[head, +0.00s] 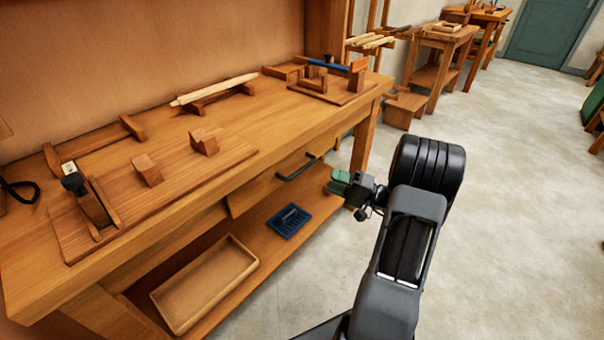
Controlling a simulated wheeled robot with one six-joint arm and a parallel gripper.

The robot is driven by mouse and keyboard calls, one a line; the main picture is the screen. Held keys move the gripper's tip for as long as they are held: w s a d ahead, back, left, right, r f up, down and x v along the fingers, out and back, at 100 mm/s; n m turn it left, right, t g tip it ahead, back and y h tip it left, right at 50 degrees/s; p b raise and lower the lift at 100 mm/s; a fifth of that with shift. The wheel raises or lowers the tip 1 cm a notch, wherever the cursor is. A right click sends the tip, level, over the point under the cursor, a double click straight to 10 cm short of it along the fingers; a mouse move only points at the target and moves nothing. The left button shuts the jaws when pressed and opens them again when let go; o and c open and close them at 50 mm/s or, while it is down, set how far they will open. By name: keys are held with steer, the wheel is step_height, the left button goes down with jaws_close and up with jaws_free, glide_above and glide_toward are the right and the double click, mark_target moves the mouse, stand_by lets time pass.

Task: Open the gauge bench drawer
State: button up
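The gauge bench (262,112) is a long wooden workbench along the wall at the left. Its drawer (262,187) sits under the top in the front face, with a dark bar handle (297,168). The drawer front looks flush or nearly so; I cannot tell if there is a small gap. My gripper (338,183) is in front of the bench, to the right of the handle and apart from it. Its green-tipped fingers point left toward the bench. Their opening is too small to tell.
A wooden tray (157,296) and a blue slotted tray (290,221) lie on the lower shelf. Wooden jigs (150,200) and a pale stick (215,89) lie on the bench top. A bench leg (364,143) stands behind my gripper.

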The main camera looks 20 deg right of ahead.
mark_target(302, 169)
steer(key=b+x, duration=0.1)
steer(key=x, duration=1)
steer(key=shift+s+f, duration=0.1)
jaws_close()
